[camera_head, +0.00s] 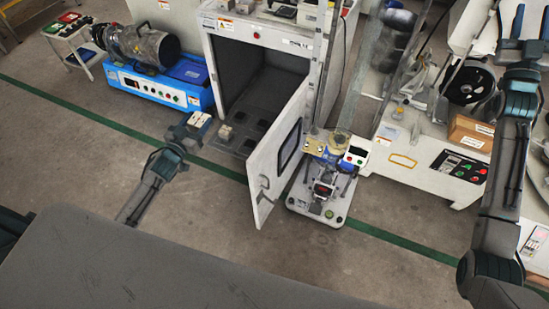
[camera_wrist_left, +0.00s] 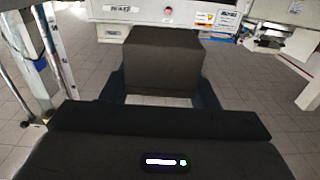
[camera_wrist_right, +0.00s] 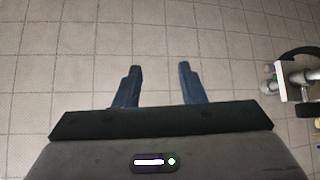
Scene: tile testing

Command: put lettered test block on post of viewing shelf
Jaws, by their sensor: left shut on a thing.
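My left gripper (camera_head: 192,126) is shut on a small block (camera_head: 200,119), pale on top in the head view. In the left wrist view, the block (camera_wrist_left: 165,60) shows a dark, shaded face between the fingers; I cannot read a letter on it. The gripper is in front and left of an open white cabinet (camera_head: 222,65). A similar pale block (camera_head: 226,132) sits at the front left of the cabinet floor, near several dark square patches. I cannot tell for certain which part is the viewing shelf or its post. My right gripper (camera_head: 523,25) is open and empty, far right; its fingers show apart over bare floor (camera_wrist_right: 157,88).
The cabinet door (camera_head: 275,160) stands open to the right, beside a small wheeled stand (camera_head: 318,206). A blue machine (camera_head: 150,84) is left of the cabinet. A white bench with a cardboard box (camera_head: 470,131) is at right. The front floor is clear.

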